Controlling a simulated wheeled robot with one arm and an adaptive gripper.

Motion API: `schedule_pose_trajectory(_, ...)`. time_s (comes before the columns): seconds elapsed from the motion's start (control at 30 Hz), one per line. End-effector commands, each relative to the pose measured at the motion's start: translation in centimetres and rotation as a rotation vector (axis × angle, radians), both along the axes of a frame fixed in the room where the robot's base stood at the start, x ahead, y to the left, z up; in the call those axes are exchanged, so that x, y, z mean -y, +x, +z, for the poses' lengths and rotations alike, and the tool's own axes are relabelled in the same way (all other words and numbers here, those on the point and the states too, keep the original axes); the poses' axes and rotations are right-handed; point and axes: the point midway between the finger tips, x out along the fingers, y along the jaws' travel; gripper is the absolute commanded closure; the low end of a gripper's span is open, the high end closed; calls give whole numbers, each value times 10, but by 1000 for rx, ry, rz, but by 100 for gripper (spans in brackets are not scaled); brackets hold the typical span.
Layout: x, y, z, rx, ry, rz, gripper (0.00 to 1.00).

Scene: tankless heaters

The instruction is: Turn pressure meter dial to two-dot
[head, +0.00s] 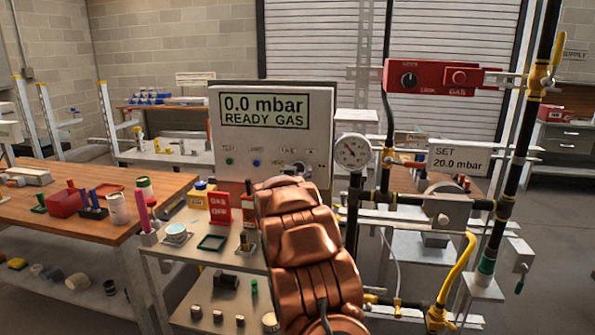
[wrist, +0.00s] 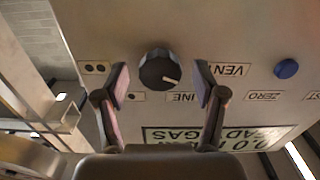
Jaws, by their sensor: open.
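The pressure meter panel (head: 232,142) stands upright in the head view, its screen reading "0.0 mbar READY GAS". In the wrist view, which is upside down, the black dial (wrist: 158,70) sits between the two fingers of my open gripper (wrist: 162,84), with space visible on both sides. The dial's white mark points right and slightly down, toward the gap between the VENT label (wrist: 228,70) and the LINE label (wrist: 184,97). The two-dot label (wrist: 95,68) is left of the dial, beyond the left finger. A one-dot label (wrist: 136,96) is lower left. My arm hides the gripper in the head view.
A blue button (wrist: 286,68) is right of the dial. A round gauge (head: 351,152) and black pipes stand right of the panel. A card (head: 458,158) reads "SET 20.0 mbar". A cluttered bench (head: 150,195) is at left.

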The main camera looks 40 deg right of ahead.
Motion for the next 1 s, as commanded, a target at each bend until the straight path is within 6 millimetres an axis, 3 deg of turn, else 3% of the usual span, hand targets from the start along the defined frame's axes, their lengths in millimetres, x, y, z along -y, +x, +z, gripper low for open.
schedule_pose_trajectory(0.2, 0, 0, 0, 0, 0, 0, 30)
schedule_pose_trajectory(0.8, 0, 1, 0, 0, 0, 1, 90)
schedule_pose_trajectory(1.0, -1, 1, -1, 12, 9, 1, 90)
